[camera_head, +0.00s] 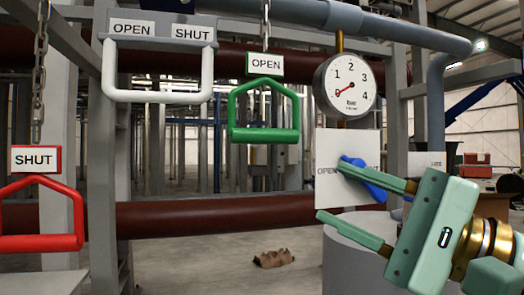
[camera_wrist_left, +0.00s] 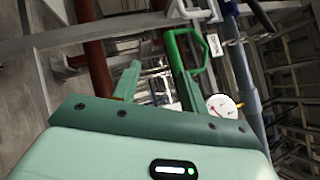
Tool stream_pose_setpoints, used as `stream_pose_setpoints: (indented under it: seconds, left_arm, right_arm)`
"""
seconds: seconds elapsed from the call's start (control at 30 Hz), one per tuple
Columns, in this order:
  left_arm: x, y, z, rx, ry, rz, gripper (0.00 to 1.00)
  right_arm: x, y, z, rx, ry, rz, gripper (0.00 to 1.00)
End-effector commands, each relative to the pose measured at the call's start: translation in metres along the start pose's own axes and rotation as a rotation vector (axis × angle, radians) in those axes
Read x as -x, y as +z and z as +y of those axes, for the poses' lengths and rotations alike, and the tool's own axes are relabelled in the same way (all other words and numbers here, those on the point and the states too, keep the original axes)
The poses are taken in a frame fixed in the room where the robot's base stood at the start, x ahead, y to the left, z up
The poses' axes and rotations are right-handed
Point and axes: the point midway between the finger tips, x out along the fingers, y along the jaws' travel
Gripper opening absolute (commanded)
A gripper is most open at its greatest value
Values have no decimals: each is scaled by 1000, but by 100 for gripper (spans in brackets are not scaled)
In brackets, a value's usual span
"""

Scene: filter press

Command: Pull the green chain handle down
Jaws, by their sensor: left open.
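The green chain handle (camera_head: 263,135) is a triangular loop with a thick lower bar. My left gripper (camera_head: 330,190) is in the right half of that view, to the right of and lower than the handle. Its two fingers are spread, point left and hold nothing. In the left wrist view the green handle (camera_wrist_left: 204,52) shows beyond the fingers, to the right of the open gap (camera_wrist_left: 150,62). My right gripper shows in neither view.
A red handle (camera_head: 40,183) with a SHUT sign hangs far left. A white handle (camera_head: 158,97) is upper left. A pressure gauge (camera_head: 345,86) stands right of the green handle. A blue lever (camera_head: 362,178) on a white plate (camera_head: 340,150) lies behind my left fingers.

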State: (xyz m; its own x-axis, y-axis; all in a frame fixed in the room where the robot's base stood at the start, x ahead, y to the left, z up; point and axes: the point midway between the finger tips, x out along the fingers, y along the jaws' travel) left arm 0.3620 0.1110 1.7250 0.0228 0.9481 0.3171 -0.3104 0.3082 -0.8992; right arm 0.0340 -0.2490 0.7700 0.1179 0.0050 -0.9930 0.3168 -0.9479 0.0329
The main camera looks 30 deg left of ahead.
Motion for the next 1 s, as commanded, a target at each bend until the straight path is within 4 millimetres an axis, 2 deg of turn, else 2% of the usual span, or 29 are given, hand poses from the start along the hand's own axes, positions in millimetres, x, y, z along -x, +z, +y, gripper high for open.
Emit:
stream_pose_setpoints:
  seconds: [0.03,0.1,0.2,0.33,0.47,0.67,0.8,1.0]
  left_arm:
    - [-4,16,-18,159,38,89,43]
    - [-3,26,-31,320,74,190,43]
    - [-2,33,-40,443,100,272,43]
    - [-7,31,-40,473,112,296,43]
    - [-23,25,-39,469,112,295,43]
    - [-68,11,-39,466,112,295,43]
    - [-104,2,-41,469,107,288,43]
    - [-140,-10,-39,468,106,289,43]
  right_arm:
    - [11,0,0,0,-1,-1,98]
    - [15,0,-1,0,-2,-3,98]
    - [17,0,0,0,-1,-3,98]
    - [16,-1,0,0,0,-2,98]
    - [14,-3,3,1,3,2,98]
    - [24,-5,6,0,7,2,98]
    - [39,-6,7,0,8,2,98]
    - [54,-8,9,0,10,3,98]
